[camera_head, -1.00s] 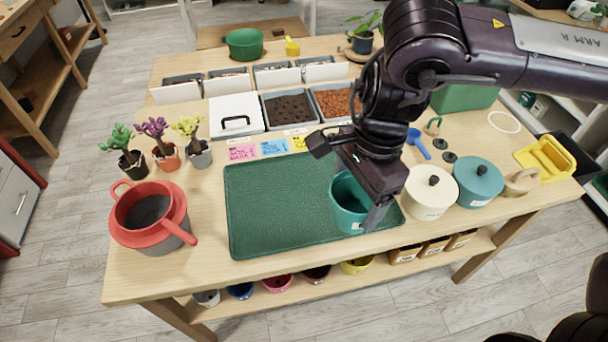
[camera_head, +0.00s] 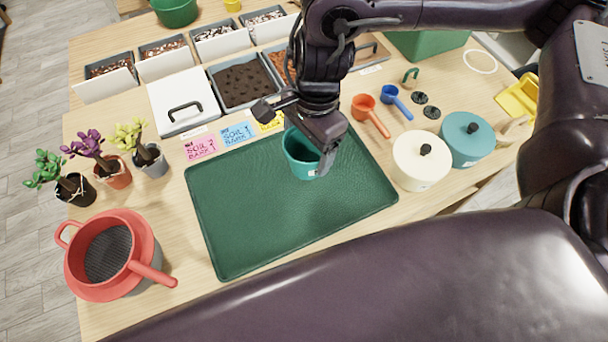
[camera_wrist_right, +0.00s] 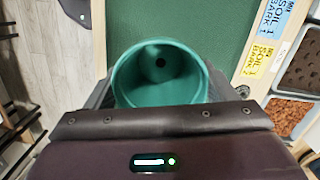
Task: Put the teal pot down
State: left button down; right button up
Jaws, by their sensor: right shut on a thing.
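The teal pot (camera_head: 299,160) is upright over the back right part of the dark green mat (camera_head: 270,225). I cannot tell whether its base touches the mat. My right gripper (camera_head: 318,152) is shut on the pot, with one finger showing at its right side. In the right wrist view the pot (camera_wrist_right: 160,72) sits between the gripper's fingers. It is empty, with a dark drain hole in its bottom. The mat (camera_wrist_right: 205,18) shows behind it. My left gripper is not in view.
The mat is otherwise bare. A red sieve (camera_head: 112,252) on a pot stands left of it. Cream (camera_head: 420,165) and teal (camera_head: 467,142) lidded pots stand right. Soil labels (camera_head: 238,134) and bins (camera_head: 246,82) lie behind. A dark purple part of mine covers the front.

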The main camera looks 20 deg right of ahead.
notch_tip(320, 180, down, 12)
jog(key=shift+r+b, duration=0.15)
jog(key=shift+b, duration=0.75)
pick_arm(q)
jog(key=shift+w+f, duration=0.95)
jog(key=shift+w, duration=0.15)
pick_arm(e)
jog(key=shift+w+f, duration=0.15)
jog(key=shift+f, duration=0.15)
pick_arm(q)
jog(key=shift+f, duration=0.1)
pick_arm(e)
jog(key=shift+f, duration=0.1)
jog(key=shift+f+b, duration=0.15)
jog(key=shift+b, duration=0.15)
jog(key=o, duration=0.7)
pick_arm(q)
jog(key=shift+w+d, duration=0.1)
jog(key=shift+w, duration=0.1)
pick_arm(e)
jog(key=o, duration=0.3)
